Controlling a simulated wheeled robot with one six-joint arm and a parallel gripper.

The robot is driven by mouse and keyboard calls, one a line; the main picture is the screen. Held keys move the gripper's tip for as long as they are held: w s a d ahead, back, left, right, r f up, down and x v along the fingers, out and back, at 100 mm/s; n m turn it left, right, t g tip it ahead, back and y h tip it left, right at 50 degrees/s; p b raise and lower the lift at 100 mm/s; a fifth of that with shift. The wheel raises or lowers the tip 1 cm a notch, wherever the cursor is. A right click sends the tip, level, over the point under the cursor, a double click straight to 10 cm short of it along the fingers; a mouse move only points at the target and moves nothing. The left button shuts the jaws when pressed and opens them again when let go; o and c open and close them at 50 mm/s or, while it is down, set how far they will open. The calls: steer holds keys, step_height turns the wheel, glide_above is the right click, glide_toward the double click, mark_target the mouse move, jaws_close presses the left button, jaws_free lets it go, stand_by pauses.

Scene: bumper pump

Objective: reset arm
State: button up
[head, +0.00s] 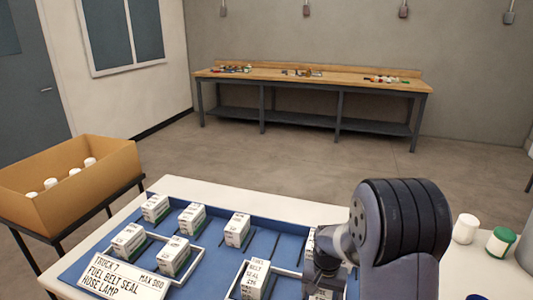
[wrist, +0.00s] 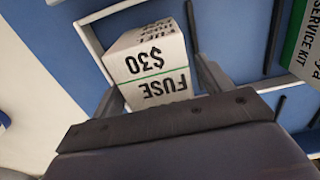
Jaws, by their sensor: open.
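My gripper (head: 325,272) is low over the right part of the blue tray (head: 212,262) in the head view, with my arm hiding much of that area. In the wrist view my gripper (wrist: 161,88) is open. A white box marked FUSE $30 (wrist: 150,62), with a thin green line, is seen between its two fingers. I cannot tell whether either finger touches it. The box stands in a white-edged compartment on the blue surface.
A SERVICE KIT box (wrist: 305,45) is at the wrist view's right. A white jar (head: 465,228) and a green jar (head: 500,242) stand right of my arm. A cardboard bin (head: 72,190) is left; a workbench (head: 310,80) is far back.

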steer(key=shift+r, duration=1.8)
